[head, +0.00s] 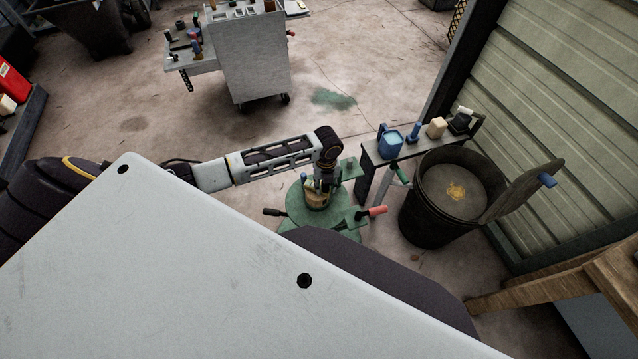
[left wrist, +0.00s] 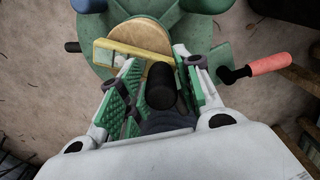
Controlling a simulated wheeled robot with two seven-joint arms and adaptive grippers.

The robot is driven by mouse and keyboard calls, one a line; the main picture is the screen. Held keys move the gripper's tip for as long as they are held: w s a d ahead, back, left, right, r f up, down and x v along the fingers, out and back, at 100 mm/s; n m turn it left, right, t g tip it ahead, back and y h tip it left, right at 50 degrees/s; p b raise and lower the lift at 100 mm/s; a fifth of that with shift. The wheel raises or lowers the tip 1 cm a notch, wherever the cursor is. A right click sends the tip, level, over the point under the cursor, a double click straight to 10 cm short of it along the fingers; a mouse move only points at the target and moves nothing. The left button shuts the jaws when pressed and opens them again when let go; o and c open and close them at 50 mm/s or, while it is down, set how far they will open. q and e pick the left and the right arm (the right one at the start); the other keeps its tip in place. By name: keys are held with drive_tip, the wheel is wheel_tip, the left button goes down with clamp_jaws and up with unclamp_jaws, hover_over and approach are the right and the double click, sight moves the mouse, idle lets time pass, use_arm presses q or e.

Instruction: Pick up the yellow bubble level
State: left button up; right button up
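The yellow bubble level (left wrist: 118,49) shows in the left wrist view as a yellow bar across a round wooden block (left wrist: 138,33) on the green round stand (left wrist: 188,28). In the head view the stand (head: 297,204) is below my left gripper (head: 322,186), and I cannot make out the level clearly there. My left gripper (left wrist: 160,62) is open, its green-padded fingers apart, just short of the level. A dark, round-ended upright thing (left wrist: 161,84) shows between the fingers, with gaps at both sides, and hides part of the level's near end.
A red-handled tool (head: 377,211) and a black-handled one (head: 272,212) stick out from the stand. A grey cart (head: 250,60) stands behind, with open floor between.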

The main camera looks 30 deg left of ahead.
use_arm(q)
clamp_jaws()
drive_tip(key=shift+r, duration=0.65)
wheel_tip(320, 180, up, 8)
drive_tip(key=shift+f+p, duration=0.2)
drive_tip(key=shift+p, duration=0.15)
drive_tip(key=shift+r, duration=0.6)
use_arm(e)
drive_tip(key=shift+s+a+r, duration=0.25)
drive_tip(key=shift+a+r, duration=0.05)
drive_tip(key=shift+a, duration=0.1)
